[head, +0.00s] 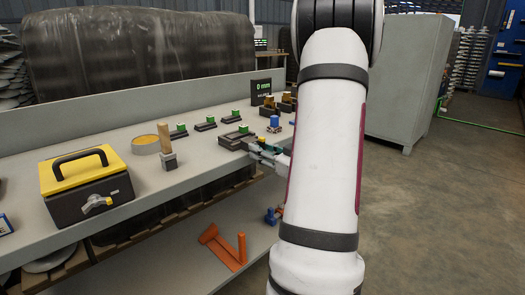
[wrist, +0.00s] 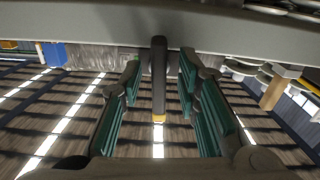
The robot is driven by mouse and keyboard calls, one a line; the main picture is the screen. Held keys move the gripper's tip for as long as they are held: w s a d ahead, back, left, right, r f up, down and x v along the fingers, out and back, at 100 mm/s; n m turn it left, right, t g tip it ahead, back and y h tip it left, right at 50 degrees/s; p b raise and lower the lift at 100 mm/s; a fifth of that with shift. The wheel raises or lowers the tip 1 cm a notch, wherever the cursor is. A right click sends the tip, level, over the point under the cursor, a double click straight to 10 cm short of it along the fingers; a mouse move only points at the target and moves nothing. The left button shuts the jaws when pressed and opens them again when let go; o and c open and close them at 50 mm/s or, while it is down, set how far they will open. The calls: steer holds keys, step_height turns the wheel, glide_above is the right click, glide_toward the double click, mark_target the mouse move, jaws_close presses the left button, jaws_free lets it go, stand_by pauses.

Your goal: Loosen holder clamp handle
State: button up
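My gripper (head: 268,152) reaches in at the bench's front edge, beside a dark holder (head: 232,141) with a small yellow and green top. In the wrist view my gripper (wrist: 159,66) has two green-padded fingers standing apart. A dark upright bar with a yellow end, apparently the clamp handle (wrist: 158,82), appears between them. A gap shows on each side of the bar; whether it lies fully between the pads in depth, I cannot tell. The handle is hard to make out in the head view, where my arm and gripper crowd the holder.
The grey bench (head: 105,219) carries a yellow-black box (head: 85,187), a wooden-handled tool (head: 166,146), a yellow round tin (head: 146,145), several small green-topped blocks and a display (head: 262,90). An orange bracket (head: 222,246) lies on the lower shelf. Open floor lies right.

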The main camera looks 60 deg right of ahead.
steer(key=v, duration=1.2)
stand_by(0.3)
